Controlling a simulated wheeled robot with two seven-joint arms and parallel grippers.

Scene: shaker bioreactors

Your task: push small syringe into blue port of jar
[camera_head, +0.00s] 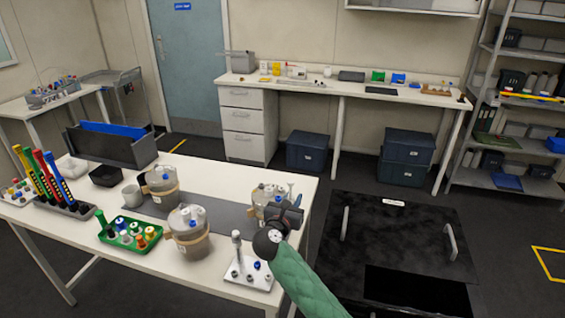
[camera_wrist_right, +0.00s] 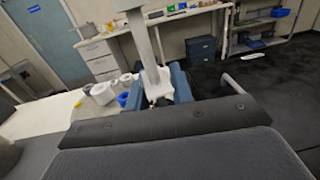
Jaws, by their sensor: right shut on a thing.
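My right gripper (camera_head: 283,212) is over the right-hand jar (camera_head: 259,207) at the table's right end and partly covers it. In the right wrist view the gripper (camera_wrist_right: 160,88) is shut on the small syringe (camera_wrist_right: 147,45), a pale upright shaft with a flange between blue-grey fingers. White caps and a blue port (camera_wrist_right: 122,99) show just left of the fingers. The syringe's tip is hidden, so I cannot tell whether it touches the port. Two similar jars stand left, one at the back (camera_head: 161,187) and one in front (camera_head: 190,240). My left gripper is out of view.
A white stand (camera_head: 262,279) with an upright syringe-like piece is at the table's front edge. A green tray (camera_head: 112,240) of coloured caps and a rack of coloured tubes (camera_head: 70,208) stand left. A black unit with handles (camera_head: 395,235) is right of the table.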

